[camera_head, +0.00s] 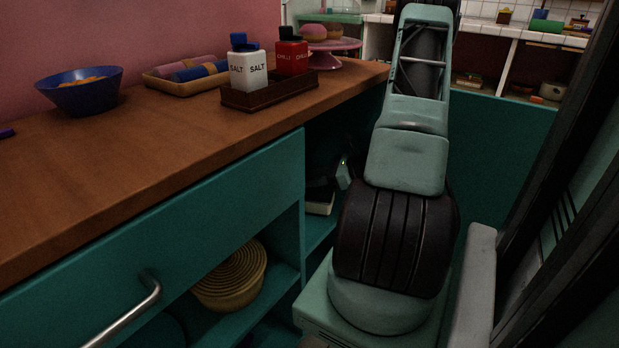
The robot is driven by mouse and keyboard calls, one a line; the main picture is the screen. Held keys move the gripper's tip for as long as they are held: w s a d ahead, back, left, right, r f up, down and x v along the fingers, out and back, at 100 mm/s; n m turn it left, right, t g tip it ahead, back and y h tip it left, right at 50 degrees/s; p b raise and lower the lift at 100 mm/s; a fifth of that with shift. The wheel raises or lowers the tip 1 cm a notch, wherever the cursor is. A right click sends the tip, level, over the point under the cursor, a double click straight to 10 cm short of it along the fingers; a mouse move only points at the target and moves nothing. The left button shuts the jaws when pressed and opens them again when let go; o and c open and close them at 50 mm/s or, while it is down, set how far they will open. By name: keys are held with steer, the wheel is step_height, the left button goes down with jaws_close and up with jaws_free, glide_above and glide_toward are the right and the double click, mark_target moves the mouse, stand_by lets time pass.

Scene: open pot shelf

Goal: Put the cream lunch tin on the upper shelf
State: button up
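A low cream object (320,205), probably the cream lunch tin, shows partly in the open shelf under the counter, right of the drawer front. Its upper part is dark and hard to make out. A small pale piece with a green light (344,172), probably part of my wrist or gripper, shows in the shadow just above and right of it. My gripper's fingers cannot be made out, so I cannot tell whether they touch the cream object. My arm hides the right side of the opening. Shelf boards (318,230) show below the counter.
A yellow ribbed basket or bowl stack (232,277) sits on the shelf at left, below a drawer with a metal handle (140,305). On the wooden counter (150,150) stand a blue bowl (85,92), a tray of rolls (187,74) and a salt and chilli caddy (268,90).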

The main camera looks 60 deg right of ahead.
steer(key=p+v, duration=0.2)
steer(key=v, duration=0.8)
stand_by(0.3)
